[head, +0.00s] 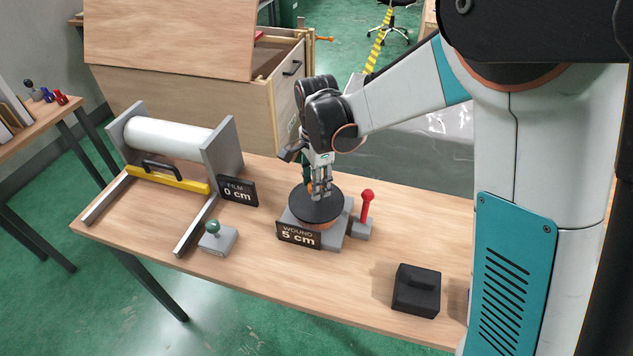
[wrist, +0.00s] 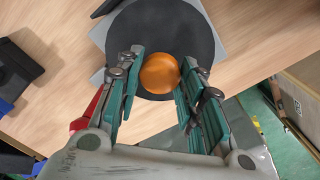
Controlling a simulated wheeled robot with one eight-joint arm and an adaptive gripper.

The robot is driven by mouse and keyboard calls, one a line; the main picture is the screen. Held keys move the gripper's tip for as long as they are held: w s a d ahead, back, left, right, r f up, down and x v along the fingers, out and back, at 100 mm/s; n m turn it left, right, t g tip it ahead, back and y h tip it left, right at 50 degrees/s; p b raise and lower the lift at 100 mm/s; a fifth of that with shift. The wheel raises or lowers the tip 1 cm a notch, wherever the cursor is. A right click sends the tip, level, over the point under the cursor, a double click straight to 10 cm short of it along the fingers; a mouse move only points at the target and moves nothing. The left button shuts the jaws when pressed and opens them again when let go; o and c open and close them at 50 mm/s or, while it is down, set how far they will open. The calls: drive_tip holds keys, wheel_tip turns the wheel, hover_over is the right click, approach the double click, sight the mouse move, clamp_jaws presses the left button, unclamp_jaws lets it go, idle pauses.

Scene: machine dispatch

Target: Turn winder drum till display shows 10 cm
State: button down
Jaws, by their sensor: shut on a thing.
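The winder drum (head: 318,207) has a round black top and sits on a grey base on the table. Its display (head: 298,235) reads "WOUND 5 cm". In the wrist view the black drum top (wrist: 203,43) carries an orange knob (wrist: 160,74). My gripper (head: 320,190) points down over the drum. In the wrist view my gripper (wrist: 158,82) has its green-padded fingers on both sides of the orange knob, shut on it. The head view mostly hides the knob behind the fingers.
A red-knobbed lever (head: 367,206) stands right of the drum. A film roll (head: 168,138), a display (head: 238,191) reading "FILM 0 cm" and a green-knobbed lever (head: 214,230) are at left. A black block (head: 416,290) lies front right. A wooden cabinet (head: 235,110) stands behind.

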drive_tip(key=m, duration=0.4)
drive_tip(key=shift+m, duration=2.9)
drive_tip(key=c, duration=1.1)
unclamp_jaws()
drive_tip(key=shift+o, duration=0.2)
drive_tip(key=shift+r, duration=0.1)
wheel_tip(320, 180, up, 12)
